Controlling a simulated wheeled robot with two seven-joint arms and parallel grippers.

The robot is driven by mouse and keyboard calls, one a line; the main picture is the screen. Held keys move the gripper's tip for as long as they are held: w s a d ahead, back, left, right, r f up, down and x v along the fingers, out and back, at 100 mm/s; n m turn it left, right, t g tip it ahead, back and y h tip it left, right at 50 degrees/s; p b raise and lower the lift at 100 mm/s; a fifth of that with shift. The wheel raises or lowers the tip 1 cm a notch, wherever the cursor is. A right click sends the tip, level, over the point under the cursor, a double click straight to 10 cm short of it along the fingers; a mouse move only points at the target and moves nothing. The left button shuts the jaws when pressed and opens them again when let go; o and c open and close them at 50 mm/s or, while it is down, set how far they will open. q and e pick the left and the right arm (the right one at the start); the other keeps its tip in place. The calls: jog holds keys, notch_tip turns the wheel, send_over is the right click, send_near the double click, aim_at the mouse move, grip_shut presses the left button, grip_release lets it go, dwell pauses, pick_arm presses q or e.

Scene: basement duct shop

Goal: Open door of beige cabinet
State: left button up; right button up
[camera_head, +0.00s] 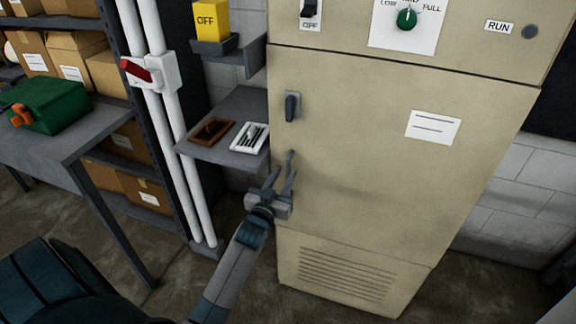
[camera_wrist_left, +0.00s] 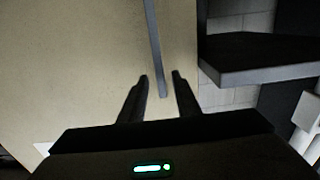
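The beige cabinet (camera_head: 370,170) stands upright at the centre right in the head view, and its door looks shut. A dark lever handle (camera_head: 292,107) is on the upper left of the door. My left gripper (camera_head: 281,168) is open in front of the door's left edge, below the handle in the picture. In the left wrist view the open fingers (camera_wrist_left: 161,82) face the cabinet face (camera_wrist_left: 80,60). A narrow grey bar (camera_wrist_left: 154,45) ends between the fingertips; I cannot tell whether it is touched. My right gripper is not in view.
A grey shelf (camera_head: 222,157) with a brown tray and a white tray sits left of the cabinet. White pipes (camera_head: 180,165) with a red-levered box stand further left. A workbench with a green box (camera_head: 45,105) is at far left.

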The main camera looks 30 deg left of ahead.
aim_at(287, 169)
pick_arm(q)
jog(key=shift+x, duration=1.95)
grip_shut()
